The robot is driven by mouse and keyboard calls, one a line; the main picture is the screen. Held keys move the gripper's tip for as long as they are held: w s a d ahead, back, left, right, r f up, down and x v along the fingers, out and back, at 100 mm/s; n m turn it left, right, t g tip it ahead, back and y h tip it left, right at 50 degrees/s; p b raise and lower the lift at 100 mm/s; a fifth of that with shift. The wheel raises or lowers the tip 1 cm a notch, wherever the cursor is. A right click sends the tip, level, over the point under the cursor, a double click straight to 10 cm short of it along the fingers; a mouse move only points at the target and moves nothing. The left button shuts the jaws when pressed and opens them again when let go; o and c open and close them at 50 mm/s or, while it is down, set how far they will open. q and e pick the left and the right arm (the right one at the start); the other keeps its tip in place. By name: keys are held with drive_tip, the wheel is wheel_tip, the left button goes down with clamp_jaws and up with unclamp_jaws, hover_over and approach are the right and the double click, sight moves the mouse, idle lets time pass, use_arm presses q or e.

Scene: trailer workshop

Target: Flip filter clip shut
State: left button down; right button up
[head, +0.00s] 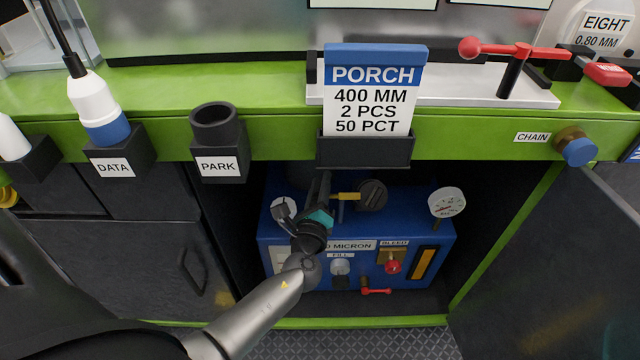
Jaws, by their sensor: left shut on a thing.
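The blue filter unit (435,235) stands inside the open cabinet under the green bench. Its front carries a label ending in "MICRON". My left gripper (323,188) reaches in from the lower left to the unit's upper part, with its dark fingers pointing up and away. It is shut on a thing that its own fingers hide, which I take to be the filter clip. A small yellow lever (347,196) shows just right of the fingers, beside a round black cap (373,195). I cannot tell how far the clip is turned. My right gripper is not in view.
A round gauge (446,203) stands at the unit's right, above a red BLEED knob (392,266). The PORCH card holder (364,151) hangs close above my gripper. The green bench edge (470,140) overhangs the cabinet. An open dark door (560,260) bounds the right.

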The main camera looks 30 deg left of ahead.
use_arm(q)
drive_tip(key=shift+f, duration=0.1)
drive_tip(key=c, duration=0.7)
unclamp_jaws()
drive_tip(key=p+v, duration=0.1)
drive_tip(key=v, duration=0.3)
drive_tip(key=p+v, duration=0.1)
drive_tip(key=v, duration=1)
drive_tip(key=shift+s+d+p, duration=0.15)
drive_tip(key=shift+p, duration=0.2)
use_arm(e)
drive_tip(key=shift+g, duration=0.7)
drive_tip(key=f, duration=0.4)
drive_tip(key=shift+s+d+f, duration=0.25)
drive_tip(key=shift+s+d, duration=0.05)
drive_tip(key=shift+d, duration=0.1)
